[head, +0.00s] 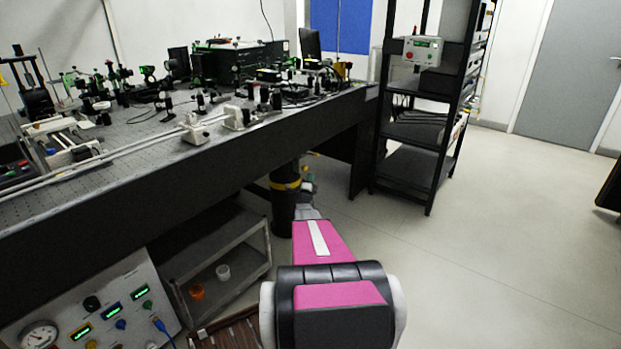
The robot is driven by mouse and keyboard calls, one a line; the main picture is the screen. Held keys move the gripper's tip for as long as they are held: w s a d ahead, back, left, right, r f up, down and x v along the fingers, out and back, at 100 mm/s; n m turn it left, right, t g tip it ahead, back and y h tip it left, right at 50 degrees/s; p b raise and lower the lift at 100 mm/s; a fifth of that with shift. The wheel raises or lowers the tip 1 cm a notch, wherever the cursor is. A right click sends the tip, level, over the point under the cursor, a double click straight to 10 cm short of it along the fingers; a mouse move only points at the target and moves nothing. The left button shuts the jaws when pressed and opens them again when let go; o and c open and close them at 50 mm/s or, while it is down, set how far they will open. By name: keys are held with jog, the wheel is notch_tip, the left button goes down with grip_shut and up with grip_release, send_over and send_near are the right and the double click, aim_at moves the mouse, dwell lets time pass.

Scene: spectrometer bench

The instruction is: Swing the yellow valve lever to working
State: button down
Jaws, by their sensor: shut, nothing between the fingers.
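A yellow piece (284,184) shows as a level strip across the black cylindrical leg (283,212) under the bench. It may be the valve lever or a band on the leg; I cannot tell which. A small yellow bit (312,153) also shows above and to its right, under the bench edge. My pink arm reaches forward to this leg. My gripper (307,190) is small and dark at the arm's far end, just right of the yellow strip. It is shut and holds nothing that I can see. Contact with the lever and any valve markings are too small to make out.
The optical bench (150,135) fills the left, crowded with instruments. Below it stand a grey shelf cart (215,245) with small cups and a control panel (90,310) with a gauge. A black rack (420,130) stands behind.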

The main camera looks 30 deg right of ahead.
jog(key=x, duration=1.1)
jog(key=shift+d, duration=0.1)
jog(key=shift+w+d+r, duration=0.1)
jog(key=shift+w+d, duration=0.55)
jog(key=shift+d, duration=0.25)
jog(key=s+d+v, duration=0.1)
jog(key=d+v, duration=0.1)
jog(key=v, duration=1.2)
jog(key=shift+s, duration=0.4)
